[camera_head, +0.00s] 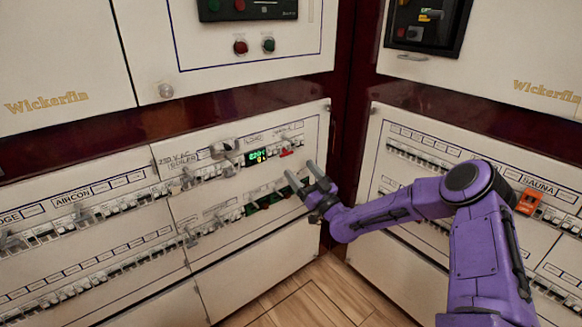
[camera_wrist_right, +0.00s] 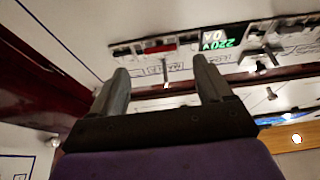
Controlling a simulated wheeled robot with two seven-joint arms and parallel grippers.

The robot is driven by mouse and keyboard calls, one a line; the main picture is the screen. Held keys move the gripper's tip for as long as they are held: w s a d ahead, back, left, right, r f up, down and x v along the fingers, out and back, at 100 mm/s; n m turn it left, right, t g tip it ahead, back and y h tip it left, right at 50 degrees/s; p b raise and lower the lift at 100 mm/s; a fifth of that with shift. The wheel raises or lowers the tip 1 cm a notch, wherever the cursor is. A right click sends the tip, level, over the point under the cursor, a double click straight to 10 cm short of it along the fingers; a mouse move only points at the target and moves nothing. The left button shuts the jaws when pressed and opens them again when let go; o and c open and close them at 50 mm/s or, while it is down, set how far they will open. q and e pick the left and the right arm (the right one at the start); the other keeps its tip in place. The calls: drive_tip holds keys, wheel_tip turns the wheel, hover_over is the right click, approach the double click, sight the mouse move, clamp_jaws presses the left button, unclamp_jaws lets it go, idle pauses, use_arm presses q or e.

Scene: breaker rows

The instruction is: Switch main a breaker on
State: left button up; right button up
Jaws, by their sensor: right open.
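My right gripper (camera_head: 301,172) is open and empty in front of the middle breaker panel (camera_head: 215,262). Its two fingers point at the upper breaker row, close to a red breaker (camera_head: 287,152) right of the green lit display (camera_head: 257,157). In the right wrist view the panel appears upside down. There the red breaker (camera_wrist_right: 160,49) lies beyond the gap between the open fingers (camera_wrist_right: 162,72), and the display (camera_wrist_right: 216,39) is beside the right finger. The labels are too small to tell which breaker is main a. My left gripper is out of view.
A second breaker row (camera_head: 235,214) with green parts runs below. Clear handles (camera_head: 222,148) stick out from the upper row. A right panel (camera_head: 380,190) with an orange part (camera_head: 528,202) stands behind my right arm. Wooden floor (camera_head: 310,292) is clear below.

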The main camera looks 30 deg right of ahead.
sight(292, 142)
drive_tip(key=x, duration=0.6)
drive_tip(key=shift+f+b, duration=0.2)
drive_tip(key=shift+b, duration=0.15)
drive_tip(key=c, duration=1.1)
drive_tip(key=shift+o, duration=0.3)
drive_tip(key=shift+r+p, duration=0.3)
drive_tip(key=shift+p, duration=0.35)
drive_tip(key=r+g+p, duration=0.1)
drive_tip(key=p, duration=0.3)
drive_tip(key=r+g+p, duration=0.1)
drive_tip(key=g+p, duration=0.1)
drive_tip(key=p, duration=0.2)
drive_tip(key=r+g+p, duration=0.1)
drive_tip(key=p, duration=0.3)
drive_tip(key=shift+s, duration=0.3)
drive_tip(key=g+p, duration=0.3)
drive_tip(key=p, duration=0.3)
drive_tip(key=r+g+p, duration=0.1)
drive_tip(key=g+p, duration=0.2)
drive_tip(key=p, duration=0.3)
drive_tip(key=r+g+h+p, duration=0.1)
drive_tip(key=g+p, duration=0.1)
drive_tip(key=p, duration=0.4)
drive_tip(key=shift+w+a+g, duration=0.25)
drive_tip(key=shift+w+g, duration=0.1)
drive_tip(key=shift+g, duration=0.05)
drive_tip(key=shift+w+d+p, duration=0.1)
drive_tip(key=shift+p, duration=0.6)
drive_tip(key=shift+f, duration=0.1)
